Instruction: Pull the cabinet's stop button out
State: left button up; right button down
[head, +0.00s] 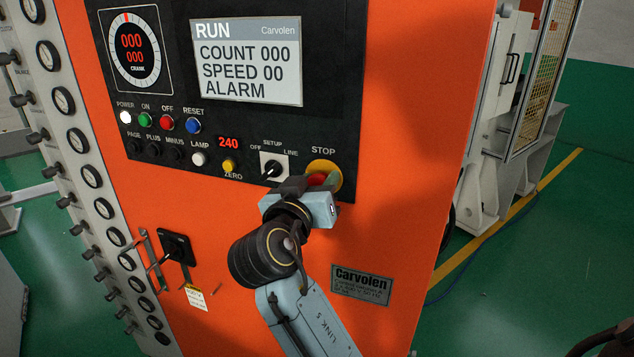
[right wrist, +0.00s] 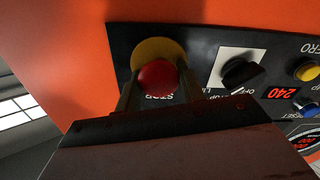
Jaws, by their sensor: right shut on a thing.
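The red stop button (head: 317,180) sits on a round yellow plate (head: 327,168) at the lower right of the black panel, under the word STOP. In the right wrist view the red button (right wrist: 157,77) stands between the two fingers, in front of its yellow plate (right wrist: 150,50). My right gripper (head: 311,185) is shut on the button, one finger on each side. The gripper hides the button's lower part in the head view.
The orange cabinet (head: 400,130) bears a display (head: 246,62) reading RUN. A selector switch (head: 271,171) sits just left of the gripper, and a yellow ZERO button (head: 230,166) farther left. A black handle (head: 177,248) is lower left. Green floor lies right of the cabinet.

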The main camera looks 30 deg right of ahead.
jog(key=shift+s+a+f+b, duration=0.15)
jog(key=shift+s+a+b, duration=0.05)
jog(key=shift+a+b, duration=0.15)
jog(key=shift+s+a, duration=0.2)
jog(key=shift+a, duration=0.05)
jog(key=c, duration=0.9)
grip_release()
jog(key=shift+s, duration=0.1)
jog(key=shift+a, duration=0.1)
jog(key=b+v, duration=0.2)
jog(key=v, duration=0.5)
jog(key=shift+s+a+b, duration=0.15)
jog(key=shift+a+b, duration=0.05)
jog(key=shift+b, duration=0.1)
